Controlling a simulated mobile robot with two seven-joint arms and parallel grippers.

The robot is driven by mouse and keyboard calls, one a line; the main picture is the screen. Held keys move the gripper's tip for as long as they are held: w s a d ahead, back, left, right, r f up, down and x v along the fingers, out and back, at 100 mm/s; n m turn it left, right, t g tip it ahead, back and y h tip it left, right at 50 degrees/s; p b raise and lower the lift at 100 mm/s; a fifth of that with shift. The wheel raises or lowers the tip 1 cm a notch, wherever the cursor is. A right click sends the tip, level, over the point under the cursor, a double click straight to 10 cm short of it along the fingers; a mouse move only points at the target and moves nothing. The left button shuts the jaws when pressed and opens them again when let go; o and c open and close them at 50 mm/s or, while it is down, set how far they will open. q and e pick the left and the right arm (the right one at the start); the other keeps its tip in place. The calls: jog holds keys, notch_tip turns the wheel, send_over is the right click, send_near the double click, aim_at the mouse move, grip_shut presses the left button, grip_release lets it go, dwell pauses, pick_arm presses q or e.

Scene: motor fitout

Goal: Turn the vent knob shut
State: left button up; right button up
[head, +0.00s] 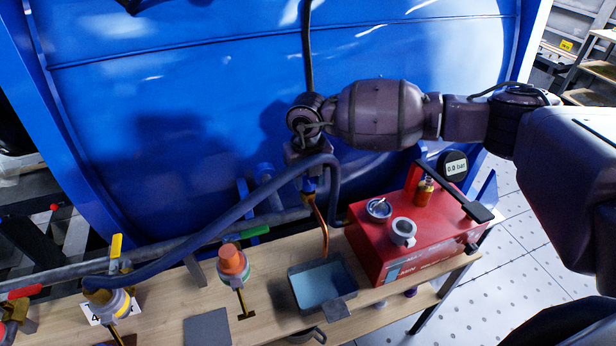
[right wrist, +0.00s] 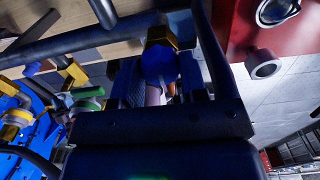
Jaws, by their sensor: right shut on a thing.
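The vent knob (head: 309,185) is a small blue piece above a bent copper pipe (head: 322,222), mostly hidden under my right gripper. My right gripper (head: 308,174) points down in front of the blue tank and is shut on the knob. In the right wrist view the knob (right wrist: 160,64) sits between the two jaws (right wrist: 163,82), with a brass fitting (right wrist: 161,36) just beyond it. How far the knob is turned cannot be told. My left gripper is not in view.
A thick dark hose (head: 215,222) loops close by the gripper. A blue tray (head: 322,288) stands below the copper pipe on the wooden bench (head: 170,305). A red box with a gauge (head: 430,235) stands to the right. An orange-capped valve (head: 233,262) stands left.

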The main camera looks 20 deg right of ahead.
aim_at(308, 180)
jog(key=shift+w+r, duration=0.1)
jog(key=shift+r, duration=0.05)
jog(key=o, duration=0.9)
notch_tip(308, 180, up, 11)
jog(key=shift+f+b, duration=0.15)
jog(key=shift+b, duration=0.25)
